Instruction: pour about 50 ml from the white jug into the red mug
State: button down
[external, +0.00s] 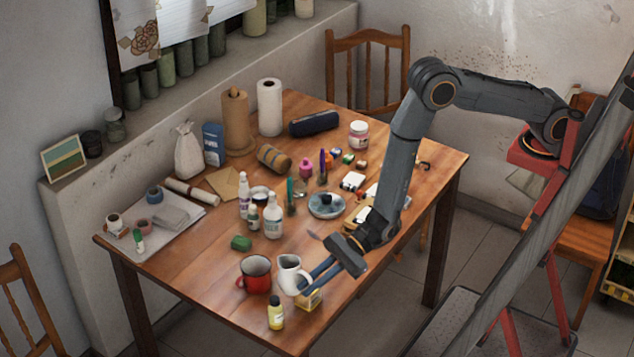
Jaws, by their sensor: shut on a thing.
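The white jug (289,273) is near the front of the wooden table, with its dark opening facing up. It looks roughly upright. My gripper (307,281) reaches in from the right and is shut on the jug at its right side, where the fingers partly hide it. I cannot tell whether the jug's base touches the table. The red mug (254,276) stands upright just left of the jug, with a dark inside and its handle to the left. A narrow gap or slight overlap lies between them. The liquid levels are not visible.
A yellow bottle (276,314) stands in front of the jug, and a yellow box (309,299) sits under my fingers. The table's front left (190,270) is clear.

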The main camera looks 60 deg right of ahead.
jog(key=shift+s+f+p, duration=0.15)
jog(key=shift+s+p, duration=0.05)
jog(key=shift+p, duration=1.45)
